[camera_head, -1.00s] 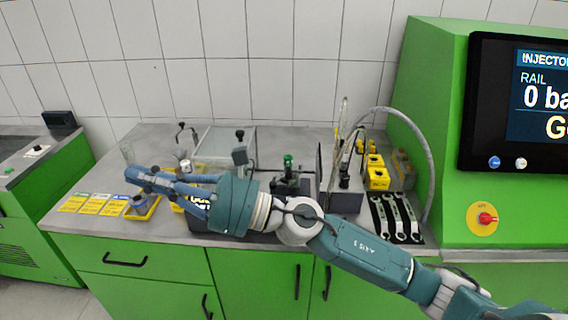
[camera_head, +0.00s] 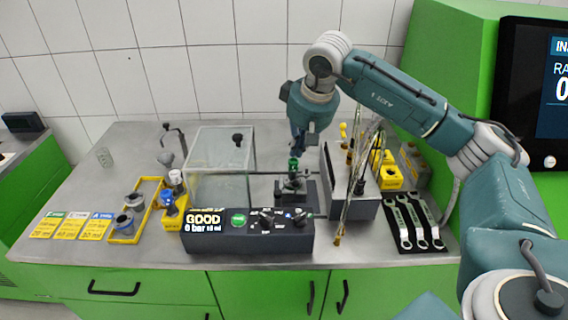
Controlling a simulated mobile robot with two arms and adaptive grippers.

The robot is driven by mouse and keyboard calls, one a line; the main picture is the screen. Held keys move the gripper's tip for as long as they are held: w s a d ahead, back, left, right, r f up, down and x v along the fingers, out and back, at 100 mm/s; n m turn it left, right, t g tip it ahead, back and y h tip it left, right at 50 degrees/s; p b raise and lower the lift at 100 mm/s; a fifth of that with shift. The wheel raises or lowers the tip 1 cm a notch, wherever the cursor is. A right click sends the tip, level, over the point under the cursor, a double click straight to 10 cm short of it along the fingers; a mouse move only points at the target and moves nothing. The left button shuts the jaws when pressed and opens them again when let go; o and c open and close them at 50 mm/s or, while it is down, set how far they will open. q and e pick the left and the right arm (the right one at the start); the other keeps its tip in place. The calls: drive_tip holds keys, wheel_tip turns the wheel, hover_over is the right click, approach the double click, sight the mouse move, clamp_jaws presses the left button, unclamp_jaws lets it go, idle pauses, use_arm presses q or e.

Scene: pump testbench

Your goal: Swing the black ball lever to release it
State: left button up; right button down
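My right gripper (camera_head: 297,150) points down at the middle of the bench, right above or at the green-topped part (camera_head: 293,164) in the black clamp fixture (camera_head: 296,190). Its fingers look close together, but their opening is too small to tell, and I cannot tell whether they touch the green top. A black ball knob (camera_head: 238,138) shows at the upper right of the clear box, apart from the gripper. No separate ball lever can be made out clearly at the fixture, which the gripper partly overhangs. My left gripper is not in view.
A black control box (camera_head: 250,242) reading GOOD stands in front of the fixture. Wrenches (camera_head: 418,222) and a yellow tray (camera_head: 128,232) lie farther out.

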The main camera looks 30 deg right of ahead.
drive_tip(key=p+x, duration=0.1)
drive_tip(key=x, duration=0.2)
drive_tip(key=p+x, duration=0.1)
drive_tip(key=x, duration=0.2)
drive_tip(key=shift+s+a+f, duration=0.1)
drive_tip(key=shift+s+f, duration=0.05)
drive_tip(key=shift+f, duration=0.2)
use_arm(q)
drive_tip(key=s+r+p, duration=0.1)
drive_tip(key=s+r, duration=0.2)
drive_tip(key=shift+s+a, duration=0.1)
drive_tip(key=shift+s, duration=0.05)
use_arm(e)
drive_tip(key=x, duration=0.3)
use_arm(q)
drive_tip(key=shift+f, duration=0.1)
use_arm(e)
drive_tip(key=shift+a, duration=0.15)
